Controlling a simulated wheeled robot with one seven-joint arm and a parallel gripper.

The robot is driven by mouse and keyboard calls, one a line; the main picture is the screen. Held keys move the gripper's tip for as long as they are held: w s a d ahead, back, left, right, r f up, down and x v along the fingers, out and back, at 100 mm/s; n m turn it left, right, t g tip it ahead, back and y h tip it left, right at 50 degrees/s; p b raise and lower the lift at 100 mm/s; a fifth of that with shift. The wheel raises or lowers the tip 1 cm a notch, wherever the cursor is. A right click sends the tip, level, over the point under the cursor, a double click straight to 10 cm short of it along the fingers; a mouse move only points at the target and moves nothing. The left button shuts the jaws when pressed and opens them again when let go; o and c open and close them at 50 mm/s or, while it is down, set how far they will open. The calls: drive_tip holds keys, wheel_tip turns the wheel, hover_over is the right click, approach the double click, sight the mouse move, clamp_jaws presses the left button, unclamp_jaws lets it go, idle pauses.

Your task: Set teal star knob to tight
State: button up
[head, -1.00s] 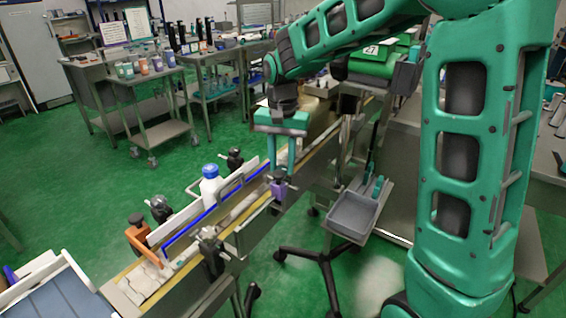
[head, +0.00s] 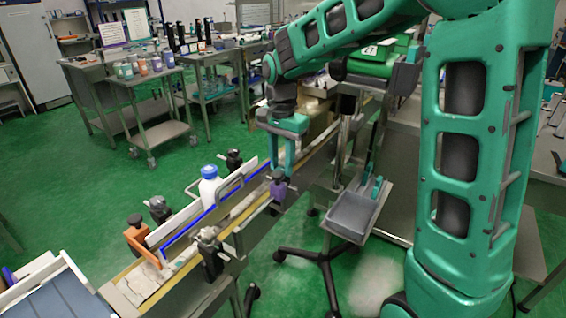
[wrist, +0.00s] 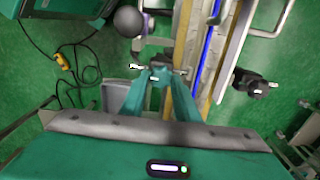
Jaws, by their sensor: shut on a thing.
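My gripper (head: 281,172) points down at the near rail of the conveyor, its two teal fingers closed together at the tips. It also shows in the wrist view (wrist: 157,74). The fingers are shut on the teal star knob, which they almost wholly hide; its colour and setting cannot be read. A dark purple clamp body (head: 279,190) sits just under the fingertips on the rail's outer side. In the wrist view dark metal clamp parts stick out on both sides of the fingertips.
The conveyor (head: 222,222) has blue-edged guide rails and several other clamps, including an orange one (head: 137,236) and a black one (head: 234,160). A white bottle with a blue cap (head: 209,186) stands at the far rail. A grey tray (head: 352,215) is right of the gripper.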

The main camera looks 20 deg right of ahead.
sight(279, 168)
drive_tip(key=shift+w+a, duration=0.1)
drive_tip(key=shift+a, duration=0.3)
drive_tip(key=o, duration=1)
drive_tip(key=shift+o, duration=0.2)
drive_tip(key=shift+d, duration=0.15)
wheel_tip(279, 168, up, 11)
drive_tip(key=shift+f, duration=0.15)
drive_tip(key=s+d+f+n, duration=0.2)
drive_tip(key=s+d+f, duration=0.1)
drive_tip(key=s+d, duration=1)
drive_tip(key=s+d+f+n, duration=0.1)
drive_tip(key=s+d+f, duration=0.1)
drive_tip(key=s, duration=0.7)
drive_tip(key=s+d+f+n, duration=0.1)
drive_tip(key=s+d+f, duration=0.2)
drive_tip(key=s, duration=0.6)
wheel_tip(279, 168, down, 2)
drive_tip(key=shift+s+f+n, duration=0.25)
drive_tip(key=shift+s+n, duration=0.05)
drive_tip(key=shift+s, duration=0.1)
